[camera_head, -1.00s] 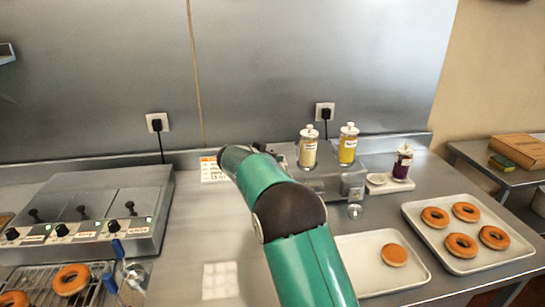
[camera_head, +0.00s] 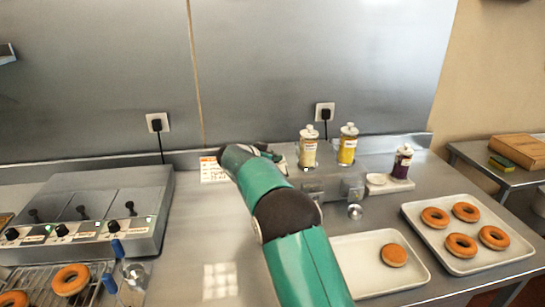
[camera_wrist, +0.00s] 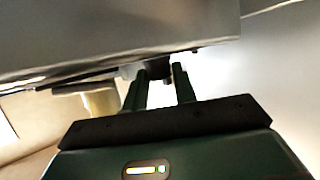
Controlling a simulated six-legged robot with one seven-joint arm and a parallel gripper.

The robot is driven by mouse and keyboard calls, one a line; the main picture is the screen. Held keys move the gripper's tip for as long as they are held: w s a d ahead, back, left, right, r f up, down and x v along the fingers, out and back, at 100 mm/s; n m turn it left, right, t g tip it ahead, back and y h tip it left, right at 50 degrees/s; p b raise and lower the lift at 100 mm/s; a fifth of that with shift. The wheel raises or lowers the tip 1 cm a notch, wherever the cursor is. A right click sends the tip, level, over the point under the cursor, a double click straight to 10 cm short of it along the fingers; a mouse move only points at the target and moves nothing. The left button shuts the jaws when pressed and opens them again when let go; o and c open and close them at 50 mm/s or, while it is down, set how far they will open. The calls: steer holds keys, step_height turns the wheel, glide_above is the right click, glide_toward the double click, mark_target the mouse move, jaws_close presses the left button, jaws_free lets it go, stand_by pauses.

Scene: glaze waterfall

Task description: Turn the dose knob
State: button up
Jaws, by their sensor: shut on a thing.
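In the wrist view my gripper (camera_wrist: 160,75) has its two dark green fingers close together, with a small dark knob (camera_wrist: 155,69) between their tips. The knob sits at the lower edge of a grey metal body. I take it for the dose knob, but its markings and turned position are too blurred to tell.
A dark purple jar (camera_head: 402,163) stands right of the dispenser. A tray with one doughnut (camera_head: 345,252) and a tray with several (camera_head: 418,222) lie at right. A fryer (camera_head: 100,205) is at left. The counter (camera_head: 185,255) between is mostly clear.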

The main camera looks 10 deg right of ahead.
steer(key=shift+w+a+r+m+g+h, duration=0.15)
steer(key=shift+m+g+h, duration=0.25)
steer(key=shift+m+g, duration=0.25)
steer(key=shift+w+a+f+m+g+h, duration=0.15)
steer(key=shift+m+g+h, duration=0.25)
steer(key=shift+m+g, duration=0.2)
steer(key=shift+r+m+g, duration=0.2)
steer(key=shift+m+g, duration=0.05)
steer(key=shift+m, duration=0.1)
steer(key=shift+o, duration=0.3)
steer(key=shift+a+h, duration=0.1)
steer(key=shift+h, duration=0.2)
steer(key=shift+w+a+r, duration=0.1)
steer(key=shift+m+g, duration=0.3)
steer(key=shift+g, duration=0.2)
steer(key=shift+c, duration=0.3)
steer(key=shift+f, duration=0.2)
steer(key=o, duration=1)
steer(key=shift+f, duration=0.1)
steer(key=shift+s+d, duration=0.2)
steer(key=shift+d, duration=0.05)
steer(key=v, duration=1.3)
steer(key=shift+a, duration=0.35)
